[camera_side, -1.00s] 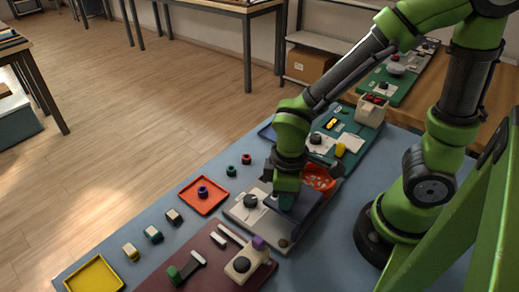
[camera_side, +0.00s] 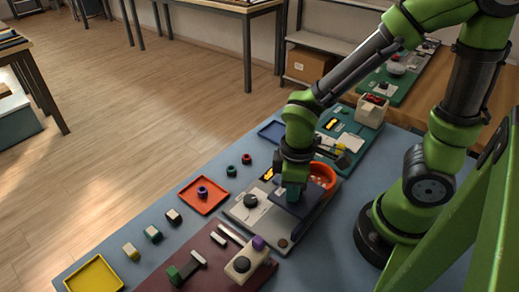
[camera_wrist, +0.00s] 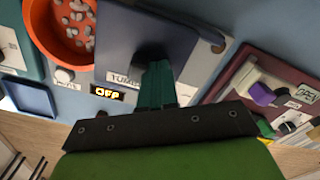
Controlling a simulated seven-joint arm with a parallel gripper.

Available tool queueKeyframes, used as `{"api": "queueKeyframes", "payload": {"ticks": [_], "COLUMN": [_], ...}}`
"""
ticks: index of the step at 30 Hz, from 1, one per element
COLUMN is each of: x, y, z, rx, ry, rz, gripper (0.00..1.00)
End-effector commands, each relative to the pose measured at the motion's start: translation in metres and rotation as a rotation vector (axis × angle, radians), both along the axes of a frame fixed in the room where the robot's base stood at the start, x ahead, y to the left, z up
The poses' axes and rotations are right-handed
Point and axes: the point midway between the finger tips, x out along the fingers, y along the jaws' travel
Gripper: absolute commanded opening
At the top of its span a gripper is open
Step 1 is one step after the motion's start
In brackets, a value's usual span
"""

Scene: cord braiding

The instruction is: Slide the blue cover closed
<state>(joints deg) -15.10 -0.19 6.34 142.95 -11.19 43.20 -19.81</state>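The blue cover (camera_wrist: 190,45) is a flat blue-grey panel with a dark spot, a knob or a shadow, at my fingertips. In the side view the cover (camera_side: 311,201) lies on the light grey unit (camera_side: 243,212), below the orange bowl. My gripper (camera_wrist: 155,68) has its teal fingers together in the middle of the wide dark palm. The fingertips reach down to the cover; whether they touch it or hold anything is hidden. In the side view my gripper (camera_side: 291,198) stands over the cover's left part. The orange bowl (camera_wrist: 43,25) with white pieces is uncovered beside the cover's edge.
A lit display (camera_wrist: 107,92) reads OFF beside the cover. A maroon board (camera_side: 215,262) with a white block and purple knob (camera_side: 258,243) lies at the front. An orange tray (camera_side: 203,195) is to the left. A green board (camera_side: 350,135) stands behind.

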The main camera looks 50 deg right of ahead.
Motion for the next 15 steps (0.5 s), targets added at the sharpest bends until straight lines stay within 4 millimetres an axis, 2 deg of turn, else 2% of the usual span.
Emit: {"api": "queueKeyframes", "payload": {"ticks": [15], "x": [0.0], "y": [-0.019], "z": [0.0], "rx": [-0.001], "ry": [0.002], "rz": [-0.002], "gripper": [0.0]}}
